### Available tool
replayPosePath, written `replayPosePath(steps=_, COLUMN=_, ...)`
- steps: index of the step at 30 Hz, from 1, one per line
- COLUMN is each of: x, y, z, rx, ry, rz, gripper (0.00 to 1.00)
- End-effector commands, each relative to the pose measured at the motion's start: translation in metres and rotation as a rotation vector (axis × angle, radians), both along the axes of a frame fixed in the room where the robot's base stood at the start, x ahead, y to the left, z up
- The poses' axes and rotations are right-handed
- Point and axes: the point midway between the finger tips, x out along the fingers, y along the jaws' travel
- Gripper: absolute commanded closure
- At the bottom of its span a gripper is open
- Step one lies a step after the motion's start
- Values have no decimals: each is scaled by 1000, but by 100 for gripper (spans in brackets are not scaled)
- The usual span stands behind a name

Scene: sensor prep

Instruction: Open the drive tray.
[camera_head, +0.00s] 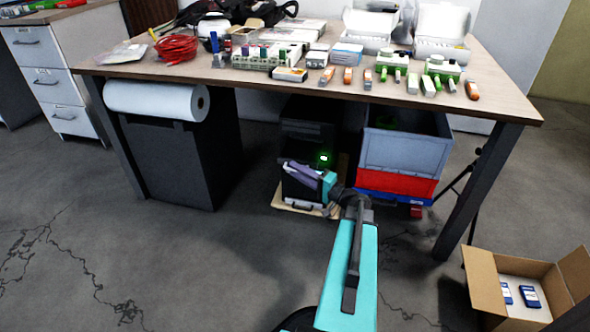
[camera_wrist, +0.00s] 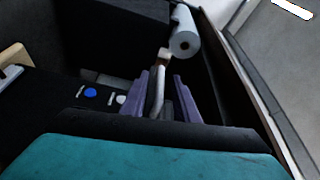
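A dark computer case (camera_head: 308,128) with a green light stands under the table on a light wooden base (camera_head: 300,209). My gripper (camera_head: 291,168) is low in front of this case, its purple fingers pointing left. In the wrist view my gripper (camera_wrist: 164,78) shows its two fingers apart, with a narrow pale bar (camera_wrist: 158,90) between them. I cannot tell whether the fingers touch the bar. A dark front panel with a blue button (camera_wrist: 90,92) and pale buttons is left of the fingers. I cannot make out the drive tray for certain; my gripper and arm cover part of the case front.
A grey and red crate (camera_head: 405,150) stands right of the case. A black cabinet (camera_head: 178,160) with a paper roll (camera_head: 155,100) is to the left. The table (camera_head: 110,70) is overhead, its right leg (camera_head: 478,190) near a cardboard box (camera_head: 482,285). Floor at left is clear.

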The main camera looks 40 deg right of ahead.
Motion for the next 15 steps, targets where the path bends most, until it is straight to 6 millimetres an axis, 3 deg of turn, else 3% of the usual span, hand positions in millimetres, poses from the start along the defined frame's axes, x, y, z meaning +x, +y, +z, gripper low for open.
replayPosePath(steps=15, x=-69, y=-12, z=-3, rx=1, ry=0, rz=-2, gripper=72)
